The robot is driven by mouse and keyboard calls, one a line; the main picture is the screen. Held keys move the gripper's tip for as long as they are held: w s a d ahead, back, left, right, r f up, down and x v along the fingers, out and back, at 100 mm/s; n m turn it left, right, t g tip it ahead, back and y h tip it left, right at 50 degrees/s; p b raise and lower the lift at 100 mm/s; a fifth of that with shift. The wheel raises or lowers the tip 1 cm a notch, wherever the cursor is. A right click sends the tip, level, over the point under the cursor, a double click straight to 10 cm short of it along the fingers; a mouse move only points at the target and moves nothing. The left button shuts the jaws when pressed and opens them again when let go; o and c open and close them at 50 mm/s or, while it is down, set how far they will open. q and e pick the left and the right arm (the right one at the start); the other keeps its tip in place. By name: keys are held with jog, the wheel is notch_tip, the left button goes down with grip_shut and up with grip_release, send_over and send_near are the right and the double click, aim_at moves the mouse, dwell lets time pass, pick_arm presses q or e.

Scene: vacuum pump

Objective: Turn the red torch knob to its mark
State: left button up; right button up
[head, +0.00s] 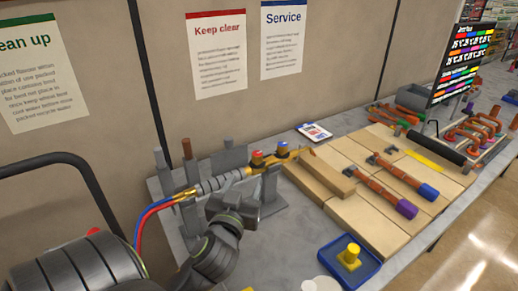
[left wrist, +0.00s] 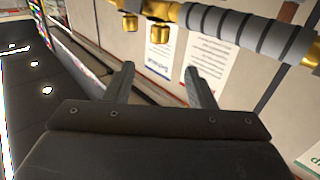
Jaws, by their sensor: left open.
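The brass torch (head: 227,179) with a grey ribbed grip lies across grey stand posts at the left of the bench. Its red knob (head: 257,156) is on top, beside a blue knob (head: 282,148). I cannot make out the mark. My left gripper (head: 245,208) is just below and in front of the torch, partly hidden by its own wrist. In the left wrist view the gripper (left wrist: 160,78) is open and empty, its two fingers apart. The torch grip (left wrist: 240,30) and two brass fittings (left wrist: 160,31) pass above the fingertips; no knob colour shows there. My right gripper is out of view.
Red and blue hoses (head: 148,215) run from the torch's left end. Wooden boards (head: 360,215) with copper pipe pieces lie to the right. A blue tray (head: 338,272) with a yellow part is in front. A wall with posters stands behind the bench.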

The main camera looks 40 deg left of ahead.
aim_at(256, 158)
pick_arm(q)
jog(key=p+x, duration=0.2)
jog(key=x, duration=0.7)
jog(key=shift+w+p, duration=0.1)
jog(key=shift+p, duration=0.2)
jog(key=p+x, duration=0.1)
jog(key=x, duration=0.4)
jog(key=shift+f, duration=0.1)
jog(key=shift+w, duration=0.25)
jog(key=shift+w+a, duration=0.15)
jog(key=shift+f, duration=0.1)
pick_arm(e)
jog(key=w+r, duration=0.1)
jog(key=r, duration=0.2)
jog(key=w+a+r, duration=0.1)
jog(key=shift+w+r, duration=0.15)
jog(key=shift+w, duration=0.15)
pick_arm(q)
jog(key=shift+c, duration=0.3)
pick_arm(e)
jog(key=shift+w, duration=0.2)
